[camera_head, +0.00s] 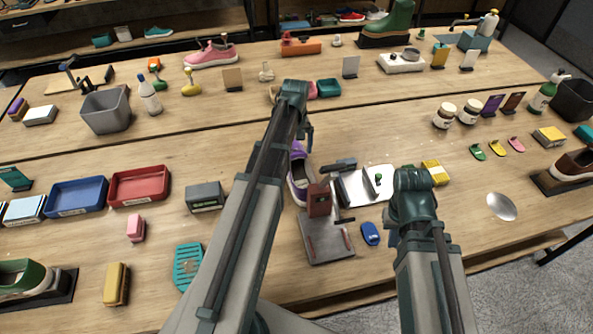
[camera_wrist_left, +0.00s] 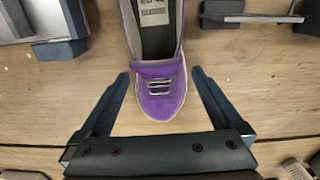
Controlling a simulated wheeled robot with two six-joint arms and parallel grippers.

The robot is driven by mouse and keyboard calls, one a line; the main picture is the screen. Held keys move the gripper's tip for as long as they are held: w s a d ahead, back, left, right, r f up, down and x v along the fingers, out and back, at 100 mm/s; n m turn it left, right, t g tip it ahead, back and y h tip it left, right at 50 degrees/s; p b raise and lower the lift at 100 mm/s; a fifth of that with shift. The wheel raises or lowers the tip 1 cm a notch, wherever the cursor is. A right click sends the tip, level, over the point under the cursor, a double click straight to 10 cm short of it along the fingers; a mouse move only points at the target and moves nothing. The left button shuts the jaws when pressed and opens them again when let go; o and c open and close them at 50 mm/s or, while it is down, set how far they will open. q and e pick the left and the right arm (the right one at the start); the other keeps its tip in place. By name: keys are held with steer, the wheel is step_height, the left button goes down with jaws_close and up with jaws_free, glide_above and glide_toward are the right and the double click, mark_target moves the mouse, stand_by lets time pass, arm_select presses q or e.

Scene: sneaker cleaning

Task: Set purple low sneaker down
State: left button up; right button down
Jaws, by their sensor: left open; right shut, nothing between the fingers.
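The purple low sneaker (camera_head: 297,182) is on the wooden table near the middle, partly hidden by my left arm in the head view.
A grey metal stand with a red block (camera_head: 318,200) is just in front of the sneaker. A white tray (camera_head: 357,190) and a blue brush (camera_head: 370,233) lie to the right. A dark grey box (camera_head: 205,197) is left of my left arm. Bare wood shows around (camera_head: 430,130).

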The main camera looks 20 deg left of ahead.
steer(key=shift+f, duration=0.1)
arm_select(q)
step_height(320, 180, down, 5)
steer(key=b, duration=0.5)
steer(key=shift+s+d+f, duration=0.1)
steer(key=shift+d+f, duration=0.05)
arm_select(e)
step_height(320, 180, down, 5)
steer(key=shift+f, duration=0.1)
arm_select(q)
steer(key=c, duration=1.4)
steer(key=shift+r, duration=0.25)
arm_select(e)
steer(key=shift+r, duration=0.3)
